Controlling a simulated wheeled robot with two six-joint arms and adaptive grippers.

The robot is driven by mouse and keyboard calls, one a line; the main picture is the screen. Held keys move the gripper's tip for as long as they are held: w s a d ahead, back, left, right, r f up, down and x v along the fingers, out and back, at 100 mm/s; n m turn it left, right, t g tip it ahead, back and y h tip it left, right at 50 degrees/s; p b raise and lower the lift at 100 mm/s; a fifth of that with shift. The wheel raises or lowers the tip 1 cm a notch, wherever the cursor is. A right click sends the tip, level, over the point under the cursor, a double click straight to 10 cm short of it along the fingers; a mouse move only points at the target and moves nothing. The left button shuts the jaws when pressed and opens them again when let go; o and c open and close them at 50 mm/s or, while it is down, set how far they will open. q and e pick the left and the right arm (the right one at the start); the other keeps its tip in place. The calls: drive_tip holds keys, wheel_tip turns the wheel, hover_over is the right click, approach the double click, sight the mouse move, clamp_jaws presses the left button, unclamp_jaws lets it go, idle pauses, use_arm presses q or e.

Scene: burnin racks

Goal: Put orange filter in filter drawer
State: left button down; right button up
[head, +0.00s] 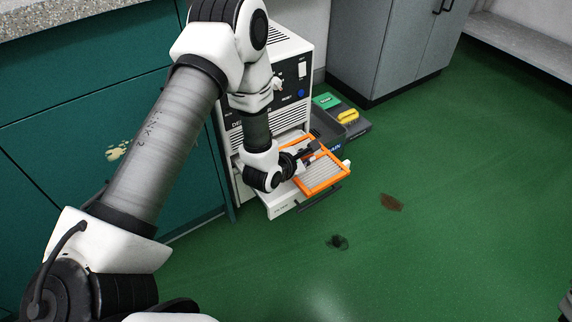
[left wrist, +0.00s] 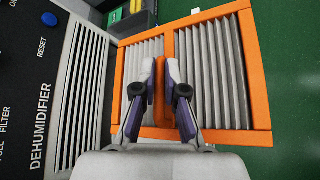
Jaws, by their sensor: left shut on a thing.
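The orange filter (head: 331,187) has an orange frame and grey pleats. My left gripper (head: 309,155) is shut on its middle bar; the left wrist view shows both fingertips (left wrist: 167,92) pinching the bar of the filter (left wrist: 259,80). The filter drawer (head: 287,207) is pulled out low from the white dehumidifier (head: 296,60). The filter is over the drawer in the head view and juts out past its right side, turned slightly against it. I cannot tell whether it touches the drawer. My arm and the filter hide much of the drawer's inside. My right gripper is out of view.
A dark bin with green and yellow items (head: 347,116) stands on the floor right of the dehumidifier. Teal cabinets (head: 60,150) flank it on the left; a grey cabinet (head: 400,45) stands behind right. The green floor (head: 460,190) is open to the right.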

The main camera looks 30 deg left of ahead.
use_arm(q)
drive_tip(key=w+a+b, duration=0.2)
drive_tip(key=w+a, duration=0.2)
drive_tip(key=a, duration=0.6)
wheel_tip(320, 180, down, 12)
drive_tip(key=b, duration=0.6)
drive_tip(key=shift+d, duration=0.1)
drive_tip(key=shift+r, duration=0.3)
drive_tip(key=c, duration=1.6)
unclamp_jaws()
drive_tip(key=shift+f, duration=0.15)
drive_tip(key=o, duration=0.4)
drive_tip(key=shift+c, duration=0.2)
